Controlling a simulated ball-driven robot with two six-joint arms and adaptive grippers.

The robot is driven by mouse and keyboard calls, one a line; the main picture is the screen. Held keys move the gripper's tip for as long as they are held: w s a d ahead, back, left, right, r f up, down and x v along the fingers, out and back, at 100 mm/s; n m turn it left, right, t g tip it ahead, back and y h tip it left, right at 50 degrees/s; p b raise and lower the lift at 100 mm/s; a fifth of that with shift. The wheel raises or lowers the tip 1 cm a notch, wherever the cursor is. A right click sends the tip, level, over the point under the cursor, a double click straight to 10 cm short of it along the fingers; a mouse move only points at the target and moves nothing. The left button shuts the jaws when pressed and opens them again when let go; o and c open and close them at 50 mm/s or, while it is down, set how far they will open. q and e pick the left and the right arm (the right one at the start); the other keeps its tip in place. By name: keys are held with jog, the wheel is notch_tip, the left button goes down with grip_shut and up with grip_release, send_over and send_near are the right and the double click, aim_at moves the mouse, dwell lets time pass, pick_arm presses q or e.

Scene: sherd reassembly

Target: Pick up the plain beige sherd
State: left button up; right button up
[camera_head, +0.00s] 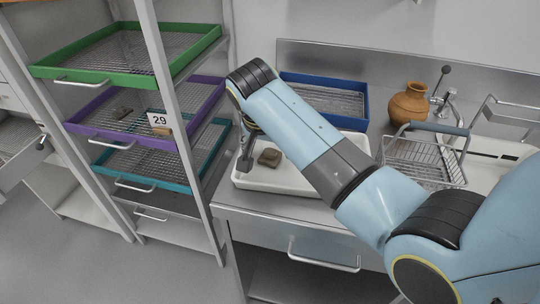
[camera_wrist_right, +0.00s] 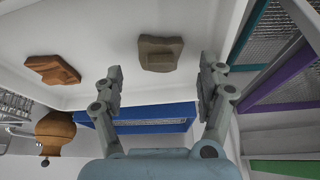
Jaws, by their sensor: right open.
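A grey-beige sherd (camera_head: 270,157) with no clear pattern lies in the white tray (camera_head: 262,186). It also shows in the right wrist view (camera_wrist_right: 160,53), ahead of my fingertips and between their lines. My right gripper (camera_head: 245,163) is above the left part of the white tray, partly hidden by its own arm. In the right wrist view the gripper (camera_wrist_right: 160,78) is open and empty, its two fingers wide apart. A reddish-brown sherd (camera_wrist_right: 54,70) lies farther left in that view; my arm hides that part in the head view. My left gripper is not in view.
A rack on the left holds a green tray (camera_head: 70,74), a purple tray (camera_head: 107,144) with a sherd (camera_head: 122,113) and a 29 label (camera_head: 160,120), and a teal tray (camera_head: 150,187). A blue tray (camera_head: 366,108), clay jar (camera_head: 408,104) and wire basket (camera_head: 420,160) stand on the counter.

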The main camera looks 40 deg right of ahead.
jog(key=shift+x, duration=1.2)
jog(key=c, duration=0.5)
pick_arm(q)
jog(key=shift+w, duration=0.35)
pick_arm(e)
jog(key=c, duration=0.8)
jog(key=shift+o, duration=0.2)
jog(key=shift+r, duration=0.15)
